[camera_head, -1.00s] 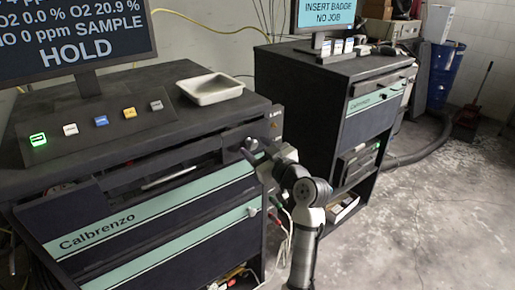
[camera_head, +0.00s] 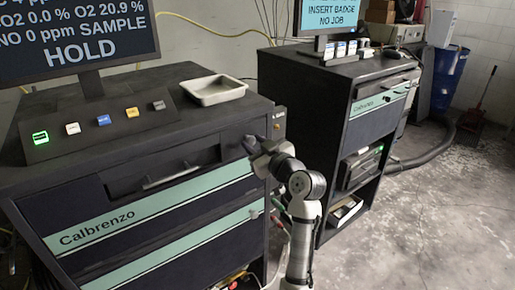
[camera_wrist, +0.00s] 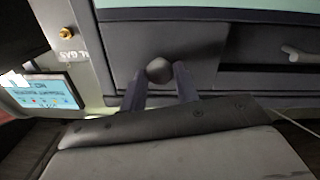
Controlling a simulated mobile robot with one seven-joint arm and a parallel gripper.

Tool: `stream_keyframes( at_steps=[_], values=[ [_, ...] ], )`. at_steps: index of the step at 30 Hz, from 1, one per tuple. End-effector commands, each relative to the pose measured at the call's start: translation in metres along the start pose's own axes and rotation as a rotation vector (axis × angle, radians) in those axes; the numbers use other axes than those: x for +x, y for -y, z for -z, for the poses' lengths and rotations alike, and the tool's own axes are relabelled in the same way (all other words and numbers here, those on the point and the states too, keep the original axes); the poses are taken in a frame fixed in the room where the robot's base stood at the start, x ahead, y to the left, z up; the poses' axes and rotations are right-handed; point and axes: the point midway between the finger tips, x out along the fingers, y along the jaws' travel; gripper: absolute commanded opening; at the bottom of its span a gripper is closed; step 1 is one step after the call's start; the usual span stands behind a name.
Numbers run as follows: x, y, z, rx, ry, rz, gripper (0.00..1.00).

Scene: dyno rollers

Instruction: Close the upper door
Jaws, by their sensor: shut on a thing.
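The upper door (camera_head: 150,208) is the dark front panel with a green "Calbrenzo" band on the left cabinet in the head view. It stands up against the cabinet front, and I cannot tell if a thin gap is left. My gripper (camera_head: 254,148) is at the door's upper right corner. In the wrist view my gripper (camera_wrist: 160,82) is shut on a round grey knob (camera_wrist: 159,69), one finger on each side. My fingers and wrist hide most of that corner in the head view.
A lower door (camera_head: 190,250) with a white knob sits below. A second cabinet (camera_head: 340,90) stands close to the right of my arm. The floor (camera_head: 420,220) further right is clear.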

Motion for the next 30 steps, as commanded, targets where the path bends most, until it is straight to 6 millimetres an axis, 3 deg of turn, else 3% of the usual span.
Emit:
stream_keyframes(
  at_steps=[2, 3, 7, 19, 23, 30],
  values=[
    [0.001, -0.002, 0.006, -0.006, -0.011, -0.007, 0.00],
    [0.001, -0.002, 0.006, -0.006, -0.011, -0.007, 0.36],
    [0.000, -0.002, 0.006, -0.006, -0.009, -0.006, 0.52],
    [-0.009, -0.001, 0.003, -0.005, -0.008, -0.006, 0.52],
    [-0.031, -0.001, 0.000, -0.006, -0.007, -0.007, 0.52],
    [-0.087, -0.001, 0.000, -0.007, -0.009, -0.009, 0.52]
  ],
)
